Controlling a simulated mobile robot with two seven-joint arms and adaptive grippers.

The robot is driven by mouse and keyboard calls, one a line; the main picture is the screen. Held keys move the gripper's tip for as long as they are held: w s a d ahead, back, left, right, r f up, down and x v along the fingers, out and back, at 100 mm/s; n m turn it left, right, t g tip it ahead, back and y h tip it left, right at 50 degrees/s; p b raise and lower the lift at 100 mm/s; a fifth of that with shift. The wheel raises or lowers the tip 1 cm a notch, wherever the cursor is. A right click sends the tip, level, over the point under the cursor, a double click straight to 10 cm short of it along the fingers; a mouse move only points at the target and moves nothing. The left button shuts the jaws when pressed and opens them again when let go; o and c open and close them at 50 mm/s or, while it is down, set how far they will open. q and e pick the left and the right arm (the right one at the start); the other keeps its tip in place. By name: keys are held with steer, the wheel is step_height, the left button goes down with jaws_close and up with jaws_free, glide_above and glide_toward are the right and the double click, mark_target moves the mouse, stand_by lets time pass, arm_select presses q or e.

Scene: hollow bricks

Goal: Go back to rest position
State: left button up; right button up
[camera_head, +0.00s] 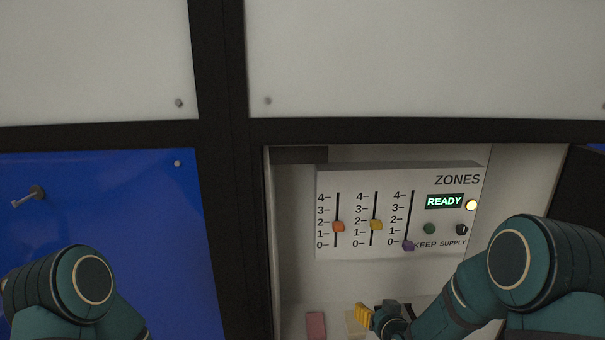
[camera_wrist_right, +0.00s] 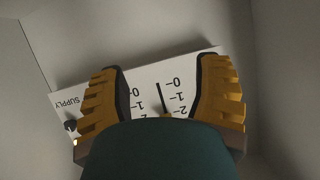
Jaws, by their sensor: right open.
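My right gripper (camera_head: 376,316) is low in the recess, below the white control panel (camera_head: 375,178), with its yellow fingers showing. In the right wrist view my right gripper (camera_wrist_right: 165,68) is open, its two ribbed fingers apart with nothing held between them. The panel (camera_wrist_right: 185,72) appears upside down there, beyond the fingers. Of my left arm only teal links show at the lower left of the head view; its gripper is out of frame.
The panel has an orange slider (camera_head: 338,227) and a yellow slider (camera_head: 376,225) between 1 and 2, and a purple slider (camera_head: 408,246) at 0. A READY sign (camera_head: 444,202) and a lamp (camera_head: 471,205) are lit. Dark frame bars (camera_head: 222,170) edge the recess.

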steer(key=s+a+f+g+y, duration=0.1)
steer(key=s+a+f+g, duration=0.2)
steer(key=s, duration=0.6)
steer(key=s+a+f+g, duration=0.3)
steer(key=s+f+g, duration=0.1)
steer(key=s+f, duration=0.4)
steer(key=s+a+f+m+g+y, duration=0.1)
steer(key=s+a+f+g, duration=0.3)
steer(key=s, duration=0.6)
steer(key=shift+f+y, duration=0.3)
steer(key=shift+f, duration=0.55)
